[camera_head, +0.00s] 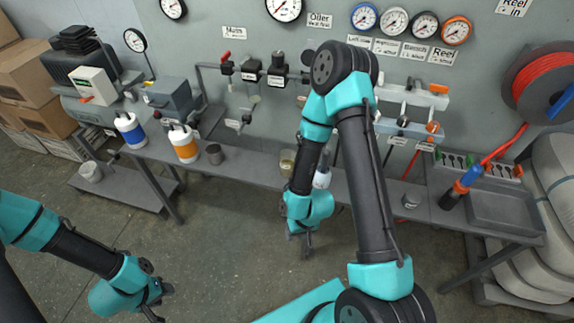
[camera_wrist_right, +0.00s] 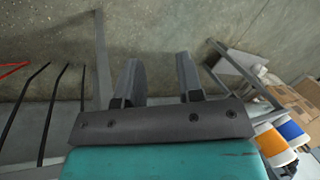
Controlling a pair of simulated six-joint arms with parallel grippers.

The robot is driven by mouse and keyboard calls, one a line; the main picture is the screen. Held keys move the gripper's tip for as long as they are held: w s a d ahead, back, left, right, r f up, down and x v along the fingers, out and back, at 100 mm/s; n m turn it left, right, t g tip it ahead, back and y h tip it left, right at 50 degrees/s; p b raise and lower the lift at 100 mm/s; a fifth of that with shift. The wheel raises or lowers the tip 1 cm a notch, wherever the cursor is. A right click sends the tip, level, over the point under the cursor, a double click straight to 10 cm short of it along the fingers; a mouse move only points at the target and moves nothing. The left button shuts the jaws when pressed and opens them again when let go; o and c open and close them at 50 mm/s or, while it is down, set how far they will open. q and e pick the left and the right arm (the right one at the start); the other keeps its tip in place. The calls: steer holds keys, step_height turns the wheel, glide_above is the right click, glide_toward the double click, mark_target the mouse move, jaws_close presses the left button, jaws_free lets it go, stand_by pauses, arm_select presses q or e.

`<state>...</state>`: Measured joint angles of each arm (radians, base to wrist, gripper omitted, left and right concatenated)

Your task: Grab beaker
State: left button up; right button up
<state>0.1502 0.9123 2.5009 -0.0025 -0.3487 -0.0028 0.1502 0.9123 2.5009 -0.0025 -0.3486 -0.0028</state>
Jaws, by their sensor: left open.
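A small clear beaker with yellowish contents (camera_head: 287,162) appears to stand on the grey wall bench, partly hidden by my right arm. My right gripper (camera_head: 305,246) hangs in front of the bench, below the beaker in the picture and apart from it. In the right wrist view my right gripper (camera_wrist_right: 157,75) has its two fingers spread, with nothing between them. My left gripper (camera_head: 157,308) is open at the lower left, over the floor and far from the bench. Its fingertips are close to the picture's bottom edge.
The bench (camera_head: 245,171) carries a grey cup (camera_head: 214,153), an orange-banded bottle (camera_head: 184,144), a blue-banded bottle (camera_head: 130,131) and a small metal cup (camera_head: 411,200). A grey tray (camera_head: 503,210) is at the right. Gauges and valves line the wall. The floor in front is clear.

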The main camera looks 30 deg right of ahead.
steer(key=o, duration=1.1)
steer(key=shift+w, duration=0.1)
steer(key=m+t+h, duration=0.4)
steer(key=t+h, duration=0.6)
steer(key=t, duration=0.1)
glide_toward(287, 170)
steer(key=v, duration=0.5)
steer(key=shift+d+f, duration=0.15)
steer(key=shift+f, duration=0.05)
steer(key=x, duration=1.2)
steer(key=shift+w, duration=0.15)
